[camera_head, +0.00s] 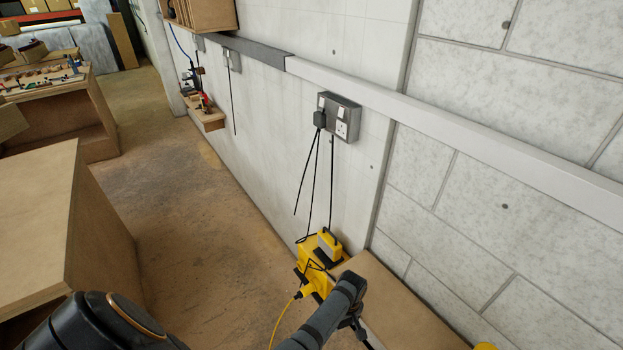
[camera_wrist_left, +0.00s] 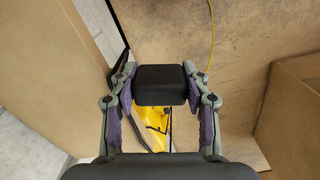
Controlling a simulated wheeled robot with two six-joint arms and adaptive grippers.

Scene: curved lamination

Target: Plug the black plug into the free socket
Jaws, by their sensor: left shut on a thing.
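The grey double socket box (camera_head: 338,117) is on the white wall. A black plug with a hanging cable fills its left outlet. Its right outlet, the free socket (camera_head: 342,130), shows a bare white face. My left gripper (camera_wrist_left: 160,86) is shut on the black plug (camera_wrist_left: 160,80), holding it between both fingertips. In the head view my left arm reaches in at the bottom, and the gripper (camera_head: 360,328) is below and well apart from the socket. The plug in it is not clear there. The plug's pins are hidden in the wrist view. My right gripper is in neither view.
A yellow machine (camera_head: 318,258) with cables stands against the wall below the socket. A brown wooden surface (camera_head: 400,305) lies to its right. A grey trunking rail (camera_head: 430,115) runs along the wall. A large wooden box (camera_head: 50,225) stands at left, with open floor between.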

